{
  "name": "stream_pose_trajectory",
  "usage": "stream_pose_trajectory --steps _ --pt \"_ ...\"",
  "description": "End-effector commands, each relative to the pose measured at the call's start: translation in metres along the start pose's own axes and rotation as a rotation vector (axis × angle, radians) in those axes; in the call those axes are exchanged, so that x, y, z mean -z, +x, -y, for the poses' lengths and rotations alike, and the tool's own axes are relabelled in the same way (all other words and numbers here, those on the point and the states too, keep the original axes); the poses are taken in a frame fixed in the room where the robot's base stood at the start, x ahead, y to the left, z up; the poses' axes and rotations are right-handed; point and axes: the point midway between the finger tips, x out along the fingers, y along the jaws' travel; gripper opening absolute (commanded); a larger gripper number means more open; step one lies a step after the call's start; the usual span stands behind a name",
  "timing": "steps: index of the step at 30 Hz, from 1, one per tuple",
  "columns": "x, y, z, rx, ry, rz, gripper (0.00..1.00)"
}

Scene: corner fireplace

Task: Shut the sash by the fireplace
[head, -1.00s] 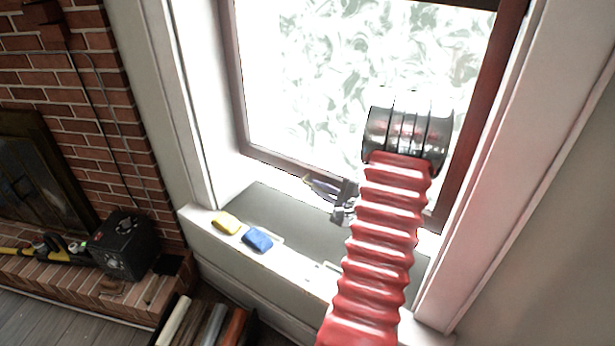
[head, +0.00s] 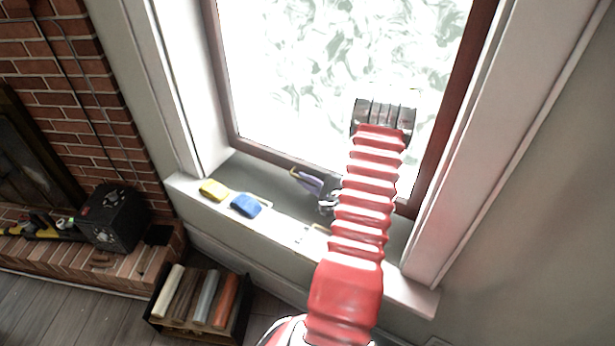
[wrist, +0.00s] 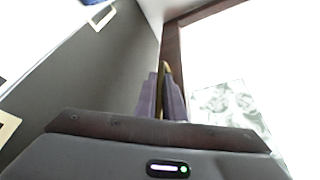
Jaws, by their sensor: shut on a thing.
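The sash (head: 437,150) has a dark red-brown frame around a bright, patterned pane and stands in the white window opening. Its frame also shows in the wrist view (wrist: 172,60). My gripper (head: 300,177) is at the bottom rail, with its purple fingers shut on a thin brass-coloured sash handle (wrist: 165,78). The fingers hide most of the handle. My red ribbed arm covers the right part of the bottom rail. I cannot tell how wide any gap at the sash's edge is.
A yellow block (head: 213,190) and a blue block (head: 245,205) lie on the sill's front edge, left of my arm. A black box (head: 112,218) stands on the brick hearth. A crate of rolls (head: 200,300) is on the floor below the sill.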

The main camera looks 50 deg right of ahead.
Motion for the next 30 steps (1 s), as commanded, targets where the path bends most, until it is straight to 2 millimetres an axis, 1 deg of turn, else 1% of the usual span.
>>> stream_pose_trajectory --steps 1,8,9,16,25,30 --pt "0.001 -0.002 -0.007 -0.011 0.009 -0.005 0.0" --pt "0.001 -0.001 -0.007 -0.013 0.009 -0.006 0.0" --pt "0.001 -0.001 -0.007 -0.013 0.009 -0.006 0.12" --pt "0.0 0.0 -0.004 -0.009 0.005 -0.003 0.28" --pt "-0.001 0.0 -0.002 -0.006 0.002 -0.001 0.28" --pt "0.0 -0.011 -0.001 -0.004 0.002 -0.002 0.28"
